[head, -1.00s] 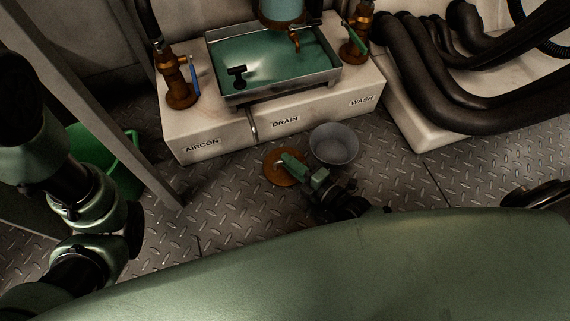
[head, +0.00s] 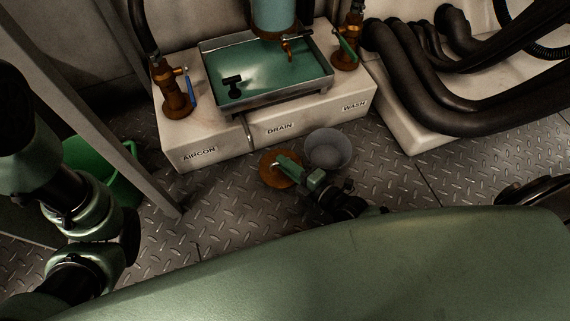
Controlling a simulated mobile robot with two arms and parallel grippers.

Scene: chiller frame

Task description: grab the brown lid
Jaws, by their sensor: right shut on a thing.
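The brown lid (head: 270,175) is a round, flat disc just in front of the white box, beside the grey bucket. My right gripper (head: 281,163) reaches over the lid from the lower right and is shut on it. The green fingers cover the lid's middle and right part, so the exact grip is hidden. I cannot tell whether the lid touches the floor. My left arm comes in at the left edge, but its gripper is not in view.
The grey bucket (head: 328,148) stands close to the lid's right. Behind is the white box (head: 215,131) with a metal basin (head: 282,110) and brown valves. Black hoses (head: 420,95) run at the right. A green bucket (head: 122,178) stands left, behind a post. Floor left of the lid is clear.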

